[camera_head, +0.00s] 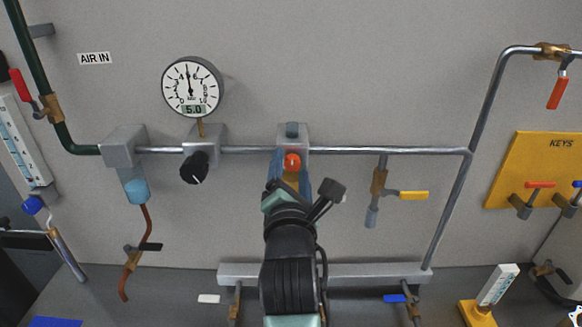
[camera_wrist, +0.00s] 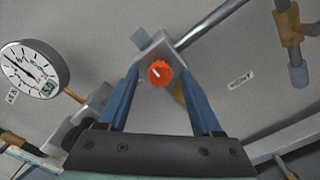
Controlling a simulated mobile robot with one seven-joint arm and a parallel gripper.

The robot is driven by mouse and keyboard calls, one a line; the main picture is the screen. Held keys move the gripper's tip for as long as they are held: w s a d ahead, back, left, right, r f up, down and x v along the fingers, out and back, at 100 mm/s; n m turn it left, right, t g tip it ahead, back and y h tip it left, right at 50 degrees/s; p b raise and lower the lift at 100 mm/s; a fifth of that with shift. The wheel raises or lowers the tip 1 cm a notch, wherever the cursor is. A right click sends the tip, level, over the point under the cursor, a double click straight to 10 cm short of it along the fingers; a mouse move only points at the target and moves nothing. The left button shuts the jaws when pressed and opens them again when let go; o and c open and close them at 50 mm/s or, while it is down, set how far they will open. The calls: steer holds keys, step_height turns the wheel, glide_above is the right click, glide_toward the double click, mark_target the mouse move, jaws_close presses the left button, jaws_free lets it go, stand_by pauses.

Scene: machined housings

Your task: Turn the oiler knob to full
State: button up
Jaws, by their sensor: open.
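The oiler knob is the orange-red round knob (camera_head: 292,162) on a grey block (camera_head: 296,133) in the middle of the pipe. In the wrist view the knob (camera_wrist: 160,73) shows a white pointer line toward its upper left. My gripper (camera_wrist: 164,84) is open, with one blue finger on each side of the knob in that view. I cannot tell whether the fingers touch it. In the head view my arm comes up from below and hides the lower part of the oiler.
A gauge (camera_head: 192,87) reading 5.0 and a black knob (camera_head: 195,168) stand left of the oiler. A yellow-handled valve (camera_head: 413,195) hangs to the right. A horizontal grey manifold (camera_head: 390,272) runs below. The wall between is clear.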

jaws_close()
stand_by(0.3)
